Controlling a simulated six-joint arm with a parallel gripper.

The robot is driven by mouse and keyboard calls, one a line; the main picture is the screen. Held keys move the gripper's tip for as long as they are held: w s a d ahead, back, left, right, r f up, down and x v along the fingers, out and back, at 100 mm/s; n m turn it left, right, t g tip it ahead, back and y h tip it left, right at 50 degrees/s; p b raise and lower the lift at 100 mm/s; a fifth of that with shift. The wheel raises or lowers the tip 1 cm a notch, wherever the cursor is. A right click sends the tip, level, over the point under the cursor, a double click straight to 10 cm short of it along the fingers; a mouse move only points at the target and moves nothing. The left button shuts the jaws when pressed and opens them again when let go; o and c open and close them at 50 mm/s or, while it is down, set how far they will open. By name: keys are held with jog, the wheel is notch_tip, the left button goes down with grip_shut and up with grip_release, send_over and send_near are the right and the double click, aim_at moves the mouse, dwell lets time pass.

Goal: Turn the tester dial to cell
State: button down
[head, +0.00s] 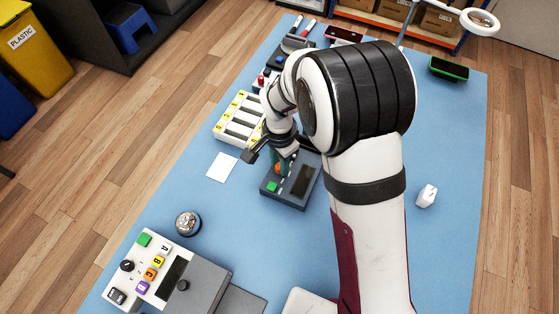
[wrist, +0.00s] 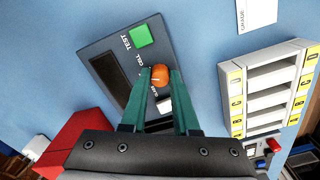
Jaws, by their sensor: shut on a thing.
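The tester (head: 301,196) is a dark grey box on the blue mat, with a green TEST button (wrist: 141,36) and a dark screen (wrist: 109,80). Its orange dial (wrist: 160,76) sits beside white lettering, with CELL legible near it. My gripper (wrist: 160,73) is shut on the dial, one green finger on each side. In the head view my gripper (head: 282,162) reaches down onto the tester, and the dial shows only in part there. I cannot clearly tell which mark the dial points at.
A white slotted rack (head: 238,116) with yellow labels stands behind and left of the tester, near a white card (head: 222,167). A bell (head: 187,223) and a machine with coloured buttons (head: 159,270) are at front left. A white plug (head: 427,196) lies right. Bare mat surrounds the plug.

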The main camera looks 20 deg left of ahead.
jog(key=shift+m, duration=1.6)
jog(key=c, duration=0.7)
grip_release()
jog(key=shift+o, duration=0.2)
jog(key=shift+r, duration=0.1)
notch_tip(320, 180, up, 16)
